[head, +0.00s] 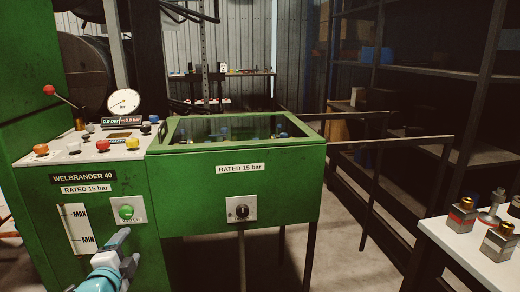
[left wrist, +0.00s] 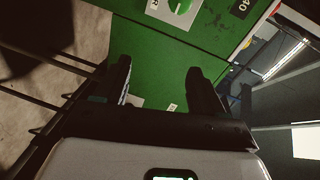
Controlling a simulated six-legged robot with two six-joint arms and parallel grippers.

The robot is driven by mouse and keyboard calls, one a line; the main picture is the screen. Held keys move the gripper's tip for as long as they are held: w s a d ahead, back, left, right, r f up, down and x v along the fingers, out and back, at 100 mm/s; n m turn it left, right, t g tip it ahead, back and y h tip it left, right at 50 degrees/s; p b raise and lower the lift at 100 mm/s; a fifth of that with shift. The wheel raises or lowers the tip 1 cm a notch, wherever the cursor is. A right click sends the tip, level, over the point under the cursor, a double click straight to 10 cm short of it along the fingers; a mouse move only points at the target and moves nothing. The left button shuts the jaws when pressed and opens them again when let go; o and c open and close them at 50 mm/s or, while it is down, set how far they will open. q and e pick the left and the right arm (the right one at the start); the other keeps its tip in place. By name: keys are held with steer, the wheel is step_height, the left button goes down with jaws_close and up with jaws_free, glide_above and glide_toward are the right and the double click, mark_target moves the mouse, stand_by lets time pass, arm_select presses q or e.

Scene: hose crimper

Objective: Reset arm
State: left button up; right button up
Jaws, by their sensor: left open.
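My left gripper (head: 120,238) shows at the lower left of the head view, in front of the green crimper cabinet (head: 190,215). Its white and teal wrist comes in from the bottom edge. In the left wrist view the two dark fingers of the gripper (left wrist: 157,68) stand apart with nothing between them. The green cabinet face (left wrist: 150,40) lies beyond them, with a round green button (left wrist: 180,5) at the top. Whether the fingertips touch the cabinet cannot be told. My right gripper is in neither view.
The cabinet top has a pressure gauge (head: 124,102), coloured buttons (head: 132,143) and a red-knobbed lever (head: 49,90). A glass-topped box (head: 240,185) adjoins it. A white table (head: 465,245) with metal fittings stands at right. Dark shelving (head: 430,72) is behind.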

arm_select(q)
steer(key=s+d+f+n+g+h+p, duration=0.1)
steer(key=s+d+f+g+p, duration=0.1)
steer(key=s+d+p, duration=0.3)
steer(key=s+d+f+n+g+h+p, duration=0.1)
steer(key=d+f+g+h+p, duration=0.1)
steer(key=d+g+p, duration=0.3)
steer(key=s+d+f+h+p, duration=0.1)
steer(key=s+d+f+p, duration=0.15)
steer(key=p, duration=0.45)
steer(key=s+d+f+n+g+h+p, duration=0.1)
steer(key=s+d+f+n+g+p, duration=0.1)
steer(key=s+n, duration=0.5)
steer(key=s+d+f+n+g+p, duration=0.2)
steer(key=s+d+n+g+p, duration=0.2)
steer(key=s, duration=1.3)
steer(key=d+n+g, duration=0.3)
steer(key=n, duration=0.1)
steer(key=shift+h+p, duration=0.4)
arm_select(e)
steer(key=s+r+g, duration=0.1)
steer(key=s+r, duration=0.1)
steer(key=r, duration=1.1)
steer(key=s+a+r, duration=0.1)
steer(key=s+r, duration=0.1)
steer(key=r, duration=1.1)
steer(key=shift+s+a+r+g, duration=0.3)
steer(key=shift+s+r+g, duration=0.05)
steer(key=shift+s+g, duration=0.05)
